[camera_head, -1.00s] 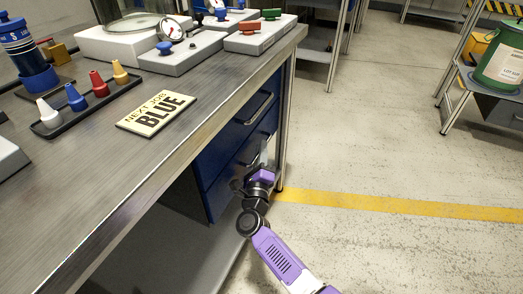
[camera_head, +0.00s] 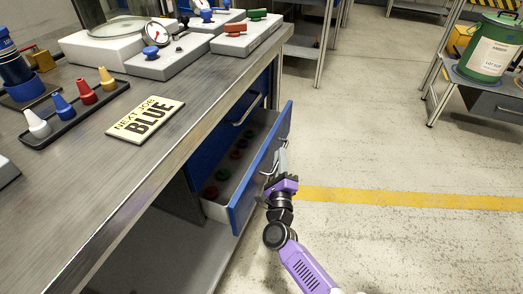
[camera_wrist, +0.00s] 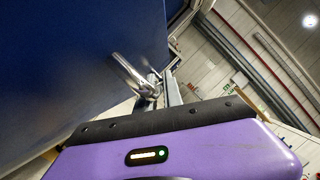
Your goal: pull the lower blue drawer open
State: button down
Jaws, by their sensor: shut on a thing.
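The lower blue drawer (camera_head: 262,168) stands well out from the cabinet under the workbench, and its inside shows. Several small round items, red, green and dark, lie in it (camera_head: 224,174). My gripper (camera_head: 279,160) is at the outer face of the drawer front, shut on the drawer's metal handle. The wrist view shows the silver handle (camera_wrist: 128,72) against the dark blue drawer front (camera_wrist: 75,65), with my gripper (camera_wrist: 165,90) at its end. The exact finger contact is small and partly hidden.
The upper blue drawer (camera_head: 238,120) is shut. The floor right of the drawer, with a yellow line (camera_head: 400,199), is clear.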

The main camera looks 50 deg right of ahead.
jog(key=s+d+b, duration=0.1)
jog(key=s+d, duration=0.2)
jog(key=s, duration=0.5)
jog(key=s+d+b, duration=0.1)
jog(key=s+d, duration=0.2)
jog(key=s, duration=0.5)
jog(key=shift+s+b, duration=0.3)
jog(key=shift+s, duration=0.1)
jog(key=shift+f, duration=0.1)
jog(key=c, duration=1.8)
grip_release()
jog(key=shift+o, duration=0.2)
jog(key=p+v, duration=0.1)
jog(key=v, duration=0.6)
jog(key=shift+s+a, duration=0.2)
jog(key=shift+a, duration=0.15)
